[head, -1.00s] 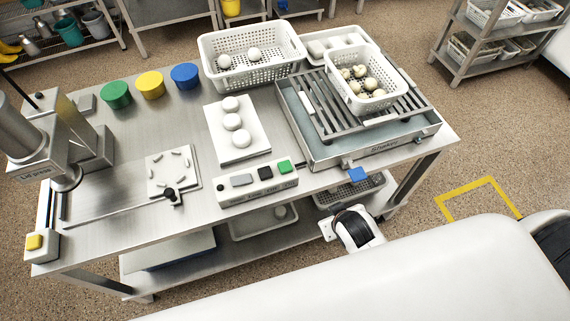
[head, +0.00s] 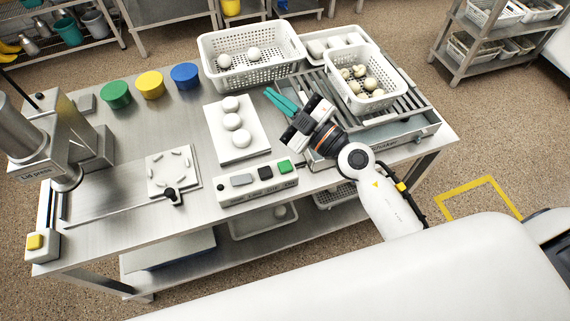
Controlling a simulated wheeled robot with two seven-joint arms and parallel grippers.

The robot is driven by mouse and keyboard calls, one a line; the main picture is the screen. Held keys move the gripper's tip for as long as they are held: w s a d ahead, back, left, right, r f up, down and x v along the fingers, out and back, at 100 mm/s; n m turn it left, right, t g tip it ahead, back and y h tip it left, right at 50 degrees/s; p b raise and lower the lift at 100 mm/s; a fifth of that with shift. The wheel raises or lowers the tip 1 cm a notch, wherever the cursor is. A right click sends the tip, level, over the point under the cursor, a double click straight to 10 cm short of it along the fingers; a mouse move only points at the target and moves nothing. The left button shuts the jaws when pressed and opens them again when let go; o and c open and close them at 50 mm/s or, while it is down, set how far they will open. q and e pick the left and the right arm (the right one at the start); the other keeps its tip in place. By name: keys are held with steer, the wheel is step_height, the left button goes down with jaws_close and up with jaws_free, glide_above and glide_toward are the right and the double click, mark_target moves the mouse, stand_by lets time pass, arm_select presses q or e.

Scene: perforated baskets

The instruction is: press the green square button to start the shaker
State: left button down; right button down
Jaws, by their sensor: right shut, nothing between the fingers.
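The green square button (head: 284,167) is at the right end of a white control box (head: 257,185) on the table's front edge. A black button and a grey button sit to its left on the same box. The shaker (head: 398,143) stands at the right of the table and carries a slatted rack with a perforated basket (head: 381,103) of pale round things. My right gripper (head: 272,94) has teal fingers and is shut and empty. It is above the table, behind the green button, and does not touch it. It covers the shaker's left part. My left gripper is not in view.
A larger perforated basket (head: 225,75) stands behind my right gripper. A white board (head: 222,149) with white balls is left of the gripper. Green, yellow and blue round lids, a press-like machine (head: 60,140) and a yellow-button box (head: 41,246) are farther left.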

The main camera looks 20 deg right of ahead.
step_height(320, 180, down, 5)
steer(key=a+n+g, duration=0.2)
steer(key=n+g, duration=0.2)
steer(key=g, duration=0.1)
steer(key=g+h, duration=0.5)
glide_above(289, 168)
step_height(289, 168, down, 11)
steer(key=shift+f+m, duration=0.2)
steer(key=shift+m, duration=0.2)
step_height(289, 168, down, 7)
steer(key=b, duration=0.8)
steer(key=shift+r, duration=0.15)
steer(key=shift+f+g+b, duration=0.3)
steer(key=shift+f+b, duration=0.1)
steer(key=shift+f, duration=0.6)
steer(key=shift+f, duration=0.2)
